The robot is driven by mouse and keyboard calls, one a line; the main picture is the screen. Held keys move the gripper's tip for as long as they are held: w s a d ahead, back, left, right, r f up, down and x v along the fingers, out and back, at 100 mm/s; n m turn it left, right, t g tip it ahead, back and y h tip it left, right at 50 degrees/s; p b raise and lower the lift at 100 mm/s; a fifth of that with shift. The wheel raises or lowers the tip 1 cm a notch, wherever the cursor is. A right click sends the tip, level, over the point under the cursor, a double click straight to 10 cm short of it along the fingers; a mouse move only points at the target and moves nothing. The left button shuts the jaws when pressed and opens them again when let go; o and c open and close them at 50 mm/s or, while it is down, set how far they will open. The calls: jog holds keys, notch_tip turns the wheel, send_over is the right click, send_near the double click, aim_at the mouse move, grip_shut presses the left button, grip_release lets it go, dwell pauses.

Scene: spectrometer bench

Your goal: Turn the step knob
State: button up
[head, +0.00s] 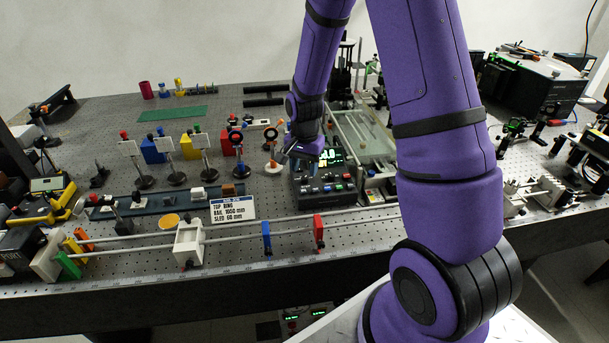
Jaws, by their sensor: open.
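My gripper (298,158) hangs from my purple arm, pointing down just above the left side of a black control box. It is small in this view. The control box (326,188) has a green lit display (332,157) and a row of small coloured buttons on its front. I cannot make out the step knob; my gripper covers the box's upper left part, and the knob may be hidden there. I cannot tell whether my fingers touch the box.
A white label card (233,209) and a rail with a white carriage (189,243), a blue stop (267,237) and a red stop (318,231) lie in front. A glass-topped tray (362,140) is just right.

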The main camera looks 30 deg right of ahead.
aim_at(304, 177)
jog(key=shift+f, duration=1.7)
grip_shut()
jog(key=n, duration=0.4)
jog(key=shift+n, duration=2.4)
